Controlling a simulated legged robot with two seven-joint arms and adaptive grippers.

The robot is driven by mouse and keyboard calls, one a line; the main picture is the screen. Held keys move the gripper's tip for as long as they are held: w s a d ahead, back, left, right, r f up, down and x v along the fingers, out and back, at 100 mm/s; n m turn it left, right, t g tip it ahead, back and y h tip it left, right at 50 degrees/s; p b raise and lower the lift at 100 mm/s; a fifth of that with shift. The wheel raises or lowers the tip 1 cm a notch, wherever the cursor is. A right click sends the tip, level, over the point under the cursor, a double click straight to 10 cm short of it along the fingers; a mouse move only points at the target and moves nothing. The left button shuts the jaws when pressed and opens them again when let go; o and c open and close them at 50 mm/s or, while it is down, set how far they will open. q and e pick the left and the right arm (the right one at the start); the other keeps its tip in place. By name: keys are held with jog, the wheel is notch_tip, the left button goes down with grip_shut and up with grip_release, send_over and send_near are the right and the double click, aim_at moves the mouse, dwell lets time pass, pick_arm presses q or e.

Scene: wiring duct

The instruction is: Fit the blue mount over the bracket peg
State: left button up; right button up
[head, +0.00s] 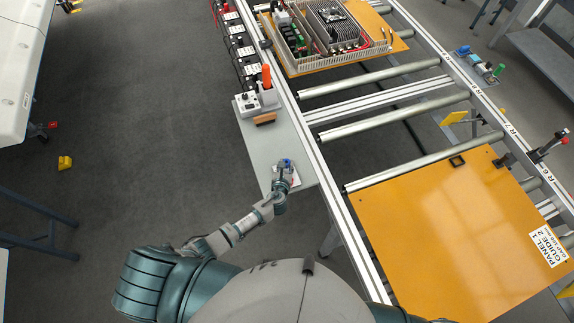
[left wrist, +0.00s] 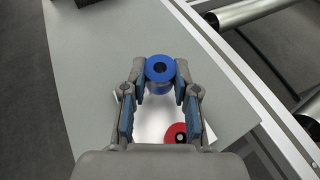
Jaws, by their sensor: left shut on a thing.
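The blue mount (left wrist: 159,72) is a short blue cylinder with a round dark hole in its top. My left gripper (left wrist: 160,78) is shut on it, one finger on each side. In the head view the mount (head: 286,162) is a small blue spot at the tip of my left gripper (head: 284,168), over the grey side shelf. A small black square bracket (head: 457,162) lies on the orange panel at the right; I cannot tell whether it carries the peg. My right gripper is not in view.
A white block (left wrist: 155,115) with a red disc (left wrist: 177,133) lies below the gripper on the grey shelf (head: 262,150). The conveyor rail (head: 318,160) runs along its right. A control box and orange-handled tool (head: 266,78) stand farther up. The orange panel (head: 450,235) is mostly bare.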

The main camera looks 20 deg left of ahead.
pick_arm(q)
jog(key=shift+a+p, duration=0.3)
jog(key=shift+a, duration=0.25)
dwell(0.6)
jog(key=shift+a+p, duration=0.1)
jog(key=shift+p, duration=0.2)
dwell(0.6)
jog(key=shift+f+b, duration=1.25)
jog(key=shift+f, duration=0.3)
jog(key=o, duration=1)
jog(key=shift+c, duration=0.2)
jog(key=shift+f, duration=0.15)
jog(key=shift+s, duration=0.1)
